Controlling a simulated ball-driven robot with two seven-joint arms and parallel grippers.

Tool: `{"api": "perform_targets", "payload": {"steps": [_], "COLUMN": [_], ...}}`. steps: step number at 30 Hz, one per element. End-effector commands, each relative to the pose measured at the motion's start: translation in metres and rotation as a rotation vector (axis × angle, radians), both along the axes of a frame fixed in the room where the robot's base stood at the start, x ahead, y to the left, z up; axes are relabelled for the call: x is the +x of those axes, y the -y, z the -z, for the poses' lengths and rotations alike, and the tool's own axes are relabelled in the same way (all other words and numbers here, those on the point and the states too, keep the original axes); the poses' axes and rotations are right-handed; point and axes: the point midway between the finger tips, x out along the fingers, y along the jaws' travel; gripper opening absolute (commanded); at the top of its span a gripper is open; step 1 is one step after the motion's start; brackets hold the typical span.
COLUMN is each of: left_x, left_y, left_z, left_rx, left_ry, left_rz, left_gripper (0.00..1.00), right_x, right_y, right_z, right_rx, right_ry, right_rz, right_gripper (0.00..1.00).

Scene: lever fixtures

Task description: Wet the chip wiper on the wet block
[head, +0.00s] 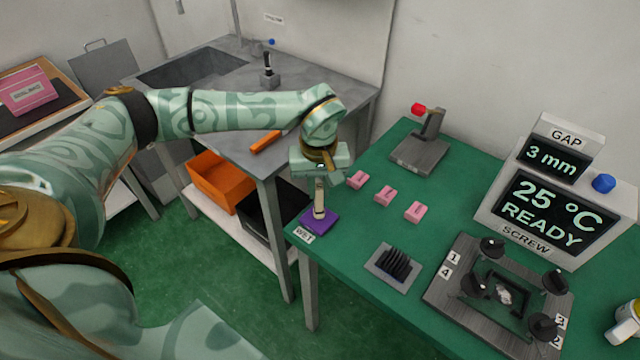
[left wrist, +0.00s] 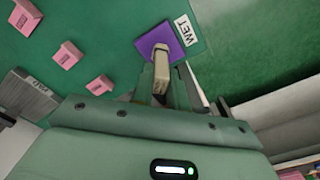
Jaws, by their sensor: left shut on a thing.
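The wet block (head: 322,224) is a flat purple square with a "WET" label, at the near left corner of the green table. It also shows in the left wrist view (left wrist: 147,43). My left gripper (head: 319,183) points down above the block, shut on the chip wiper (head: 319,206), a pale beige stick. The wiper also shows between the fingers in the left wrist view (left wrist: 161,62). Its lower end is over the purple block and seems to touch it; the exact contact is hard to tell. My right gripper is not in view.
Several pink blocks (head: 384,195) stand right of the wiper. A black finned part (head: 394,264) and a plate with black knobs (head: 498,295) lie nearer right. A display box (head: 555,205) reads 25 °C READY. A lever fixture (head: 421,150) stands behind. A grey sink counter (head: 225,100) is at left.

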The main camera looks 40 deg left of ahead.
Motion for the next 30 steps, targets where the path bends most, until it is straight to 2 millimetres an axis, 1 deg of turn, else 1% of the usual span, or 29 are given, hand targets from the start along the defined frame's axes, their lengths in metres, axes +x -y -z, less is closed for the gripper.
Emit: {"api": "perform_targets", "payload": {"steps": [17, 30], "left_x": [-0.0001, -0.0002], "left_y": [0.0001, 0.0001], "left_z": [-0.0008, 0.0044], "left_rx": [0.000, 0.000], "left_ry": [0.000, 0.000], "left_rz": [0.000, 0.000], "left_gripper": [0.00, 0.00], "right_x": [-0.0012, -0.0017], "right_y": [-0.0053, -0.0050], "right_z": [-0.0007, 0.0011], "right_rx": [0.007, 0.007], "right_ry": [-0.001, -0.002], "right_rz": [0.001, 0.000], "right_gripper": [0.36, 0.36]}}
